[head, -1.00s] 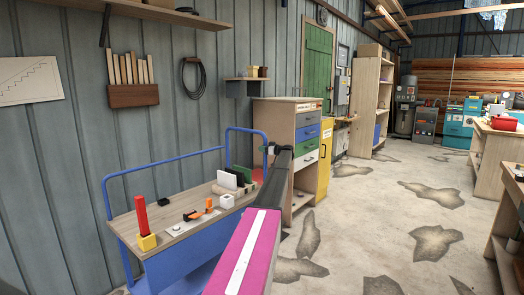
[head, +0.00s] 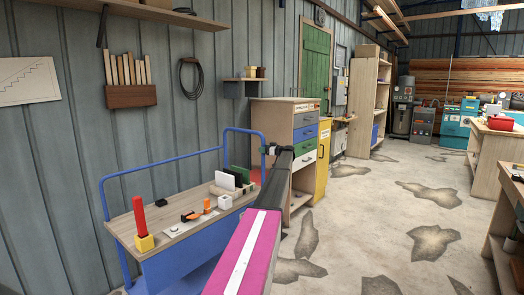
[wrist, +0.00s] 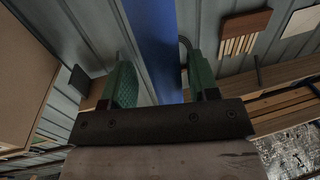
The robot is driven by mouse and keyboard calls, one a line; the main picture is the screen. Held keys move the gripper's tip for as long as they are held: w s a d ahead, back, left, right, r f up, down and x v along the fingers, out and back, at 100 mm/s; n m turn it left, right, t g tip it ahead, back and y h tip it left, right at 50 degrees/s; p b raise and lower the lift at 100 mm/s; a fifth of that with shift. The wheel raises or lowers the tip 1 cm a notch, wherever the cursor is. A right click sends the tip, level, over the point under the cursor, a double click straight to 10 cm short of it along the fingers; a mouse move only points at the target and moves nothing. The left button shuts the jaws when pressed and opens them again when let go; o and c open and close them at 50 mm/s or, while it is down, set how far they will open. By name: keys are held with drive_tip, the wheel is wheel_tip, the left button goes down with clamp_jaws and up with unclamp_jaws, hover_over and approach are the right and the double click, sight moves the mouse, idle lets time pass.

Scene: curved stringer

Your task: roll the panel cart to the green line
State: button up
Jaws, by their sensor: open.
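The panel cart (head: 185,262) is blue, with a wooden top and a blue tube frame, and stands against the wall at lower left in the head view. My gripper (head: 270,150) is at the upright at the right end of that frame. In the wrist view, the green-padded fingers of my gripper (wrist: 161,80) are apart, with a blue bar (wrist: 152,40) of the cart frame between them. I cannot tell whether either pad touches the bar. No green line shows in either view.
The cart carries a red upright piece in a yellow block (head: 143,225), an orange-handled tool (head: 192,215) and upright panels (head: 232,178). A drawer cabinet (head: 305,150) stands just beyond the cart. Stained concrete floor (head: 400,235) is open to the right, up to workbenches (head: 495,150).

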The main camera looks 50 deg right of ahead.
drive_tip(key=v, duration=0.9)
drive_tip(key=shift+r, duration=0.1)
drive_tip(key=shift+s, duration=0.1)
